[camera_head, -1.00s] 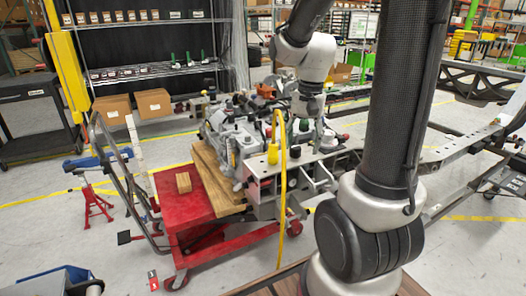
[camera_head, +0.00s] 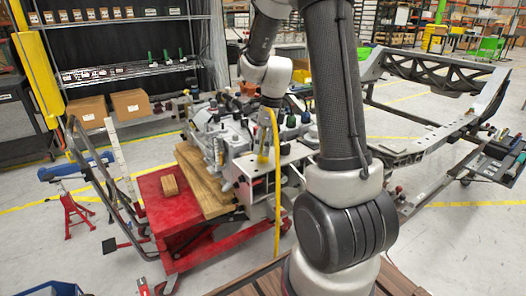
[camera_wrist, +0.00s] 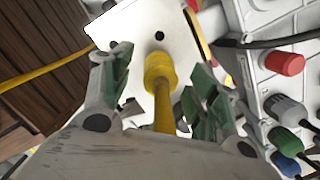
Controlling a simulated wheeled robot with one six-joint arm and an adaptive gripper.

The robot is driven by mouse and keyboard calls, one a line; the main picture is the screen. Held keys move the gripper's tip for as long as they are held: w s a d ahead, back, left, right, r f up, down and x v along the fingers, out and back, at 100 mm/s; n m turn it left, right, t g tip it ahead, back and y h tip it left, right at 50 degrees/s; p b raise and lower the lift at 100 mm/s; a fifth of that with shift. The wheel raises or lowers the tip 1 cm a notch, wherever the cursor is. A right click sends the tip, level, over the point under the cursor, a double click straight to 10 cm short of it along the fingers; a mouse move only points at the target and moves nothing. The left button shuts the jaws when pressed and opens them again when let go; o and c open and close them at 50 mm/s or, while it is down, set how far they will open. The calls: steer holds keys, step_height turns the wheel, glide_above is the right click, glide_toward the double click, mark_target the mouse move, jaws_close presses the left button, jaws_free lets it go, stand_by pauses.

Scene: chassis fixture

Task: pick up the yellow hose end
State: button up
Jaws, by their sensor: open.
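The yellow hose end (camera_wrist: 160,72) is a thick yellow collar in the wrist view, with a yellow shaft running down from it towards my wrist. My gripper (camera_wrist: 162,76) is open, its green-padded fingers on either side of the yellow piece. A gap shows on the left; on the right I cannot tell whether the pad touches. In the head view the hose end (camera_head: 263,156) is small, by the front of the metal fixture, and a yellow hose (camera_head: 278,195) hangs beside it. My fingers are hard to make out there, just above it.
A light plate (camera_wrist: 140,35) lies behind the hose end. Red (camera_wrist: 285,63), grey and blue-capped fittings stand to the right in the wrist view. A chassis frame (camera_head: 440,135) extends right.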

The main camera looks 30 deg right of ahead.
mark_target(263, 141)
step_height(263, 141, down, 2)
steer(key=shift+w+a+f, duration=0.1)
steer(key=shift+f, duration=0.15)
jaws_close()
step_height(263, 141, up, 10)
steer(key=shift+r, duration=0.1)
stand_by(0.5)
